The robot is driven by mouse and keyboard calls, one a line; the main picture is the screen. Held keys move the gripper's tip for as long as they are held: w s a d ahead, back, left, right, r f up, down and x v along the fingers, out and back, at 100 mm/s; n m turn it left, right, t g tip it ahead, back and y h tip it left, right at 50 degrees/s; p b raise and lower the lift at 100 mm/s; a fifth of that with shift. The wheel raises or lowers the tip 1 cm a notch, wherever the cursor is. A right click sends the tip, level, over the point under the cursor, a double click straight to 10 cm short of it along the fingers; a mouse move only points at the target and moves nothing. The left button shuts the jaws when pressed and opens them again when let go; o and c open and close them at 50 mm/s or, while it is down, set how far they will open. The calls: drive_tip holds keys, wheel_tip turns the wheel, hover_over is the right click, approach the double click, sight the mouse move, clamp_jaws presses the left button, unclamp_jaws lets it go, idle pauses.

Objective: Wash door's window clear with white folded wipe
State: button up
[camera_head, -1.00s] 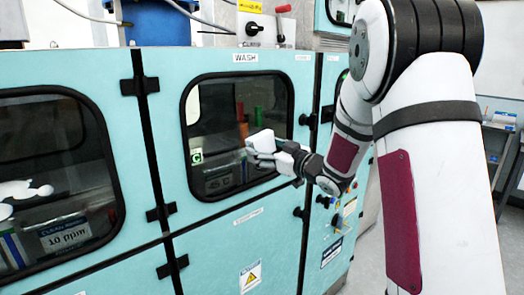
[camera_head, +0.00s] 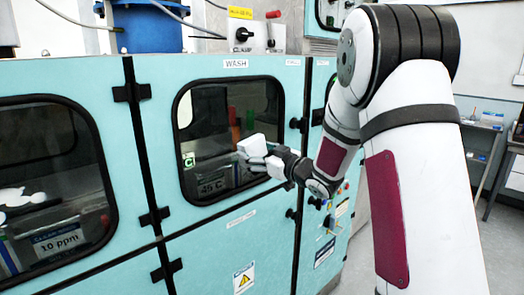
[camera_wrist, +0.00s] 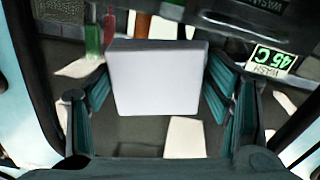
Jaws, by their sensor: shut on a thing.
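The window (camera_head: 230,112) is a dark rounded pane with a black frame in the turquoise door under the WASH label (camera_head: 236,64). My gripper (camera_head: 268,160) is at its lower right part. It is shut on the white folded wipe (camera_head: 250,146), a pale block. In the wrist view the wipe (camera_wrist: 158,80) sits between the two teal-padded fingers, in front of the glass. I cannot tell whether it touches the pane. Behind the glass a 45 C sign (camera_head: 212,186) and green and red upright items are visible.
A second window (camera_head: 45,190) with a 10 ppm sign behind it is to the left. Black hinges (camera_head: 154,217) and latches (camera_head: 292,213) stick out beside the door. A panel of knobs (camera_head: 332,215) is at the right. Open floor (camera_head: 490,240) lies farther right.

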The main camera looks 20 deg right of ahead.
sight(218, 159)
drive_tip(key=shift+s+a+p, duration=0.15)
drive_tip(key=shift+s+a, duration=0.1)
drive_tip(key=shift+a, duration=0.6)
drive_tip(key=shift+s+a+p, duration=0.1)
drive_tip(key=shift+s+a, duration=0.15)
drive_tip(key=shift+a, duration=0.65)
drive_tip(key=shift+s+a+p, duration=0.15)
drive_tip(key=shift+s+a, duration=0.1)
drive_tip(key=shift+a, duration=0.6)
drive_tip(key=shift+s+a+p, duration=0.1)
drive_tip(key=shift+s+a, duration=0.25)
drive_tip(key=shift+a, duration=0.6)
drive_tip(key=shift+s+a+p, duration=0.15)
drive_tip(key=shift+s+a, duration=0.15)
drive_tip(key=shift+a, duration=0.6)
drive_tip(key=shift+s+a+p, duration=0.1)
drive_tip(key=shift+s+a, duration=0.25)
drive_tip(key=shift+a, duration=0.6)
drive_tip(key=p+v, duration=0.2)
drive_tip(key=v, duration=0.4)
drive_tip(key=shift+s+d+p, duration=0.1)
drive_tip(key=shift+p, duration=0.2)
drive_tip(key=p+v, duration=0.1)
drive_tip(key=v, duration=0.1)
drive_tip(key=shift+s+d, duration=0.1)
drive_tip(key=shift+s, duration=0.3)
